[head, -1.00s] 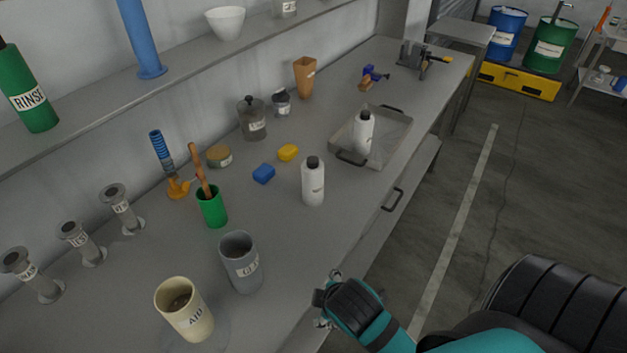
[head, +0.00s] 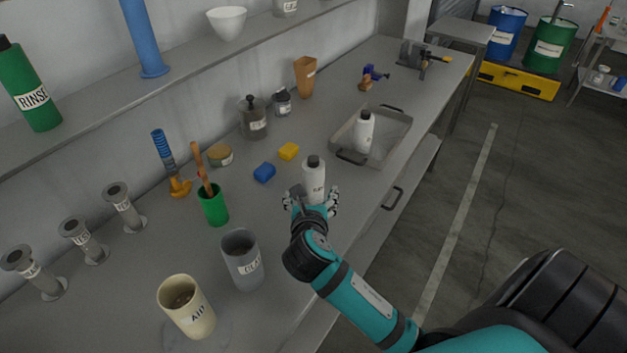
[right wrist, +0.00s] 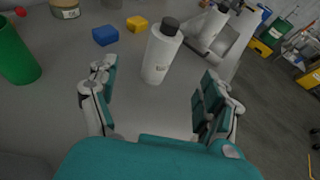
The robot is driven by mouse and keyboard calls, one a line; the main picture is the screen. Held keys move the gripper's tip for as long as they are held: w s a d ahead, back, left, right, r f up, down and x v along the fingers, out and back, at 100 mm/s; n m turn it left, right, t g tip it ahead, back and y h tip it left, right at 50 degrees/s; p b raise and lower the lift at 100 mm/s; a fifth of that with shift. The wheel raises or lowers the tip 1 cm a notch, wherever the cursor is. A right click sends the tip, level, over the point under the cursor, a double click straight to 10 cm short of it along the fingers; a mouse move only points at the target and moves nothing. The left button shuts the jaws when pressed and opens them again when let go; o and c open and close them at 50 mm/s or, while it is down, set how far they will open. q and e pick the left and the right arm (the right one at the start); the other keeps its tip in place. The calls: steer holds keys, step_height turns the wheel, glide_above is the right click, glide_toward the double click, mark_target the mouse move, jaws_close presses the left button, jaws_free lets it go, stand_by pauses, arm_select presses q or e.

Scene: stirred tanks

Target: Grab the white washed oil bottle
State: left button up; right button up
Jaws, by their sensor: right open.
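A white bottle with a black cap (head: 314,176) stands upright on the grey bench; its label is too small to read. It also shows in the right wrist view (right wrist: 160,60), just ahead of the fingers. A second white bottle with a dark cap (head: 363,134) stands in the metal tray (head: 398,128) farther back. My right gripper (head: 312,199) is open and empty at the near side of the first bottle. In the right wrist view, its fingers (right wrist: 158,78) are spread wide, one on each side of the bottle's line. My left gripper is out of view.
A blue block (head: 264,172) and a yellow block (head: 289,151) lie left of and behind the near bottle. A green cup with a wooden handle (head: 214,207) and a grey cup (head: 242,260) stand to the left. The bench's front edge is at the right.

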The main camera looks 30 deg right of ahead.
mark_target(313, 178)
steer(key=p+x, duration=0.1)
steer(key=x, duration=0.8)
steer(key=shift+w+d+f, duration=0.2)
steer(key=shift+w+d, duration=0.2)
steer(key=p+x, duration=0.1)
steer(key=x, duration=0.3)
steer(key=shift+d+f, duration=0.15)
steer(key=shift+f, duration=0.1)
steer(key=shift+c, duration=0.3)
steer(key=shift+r, duration=0.1)
steer(key=shift+c, duration=1)
steer(key=c, duration=1.1)
steer(key=shift+c, duration=1.1)
steer(key=shift+r, duration=0.1)
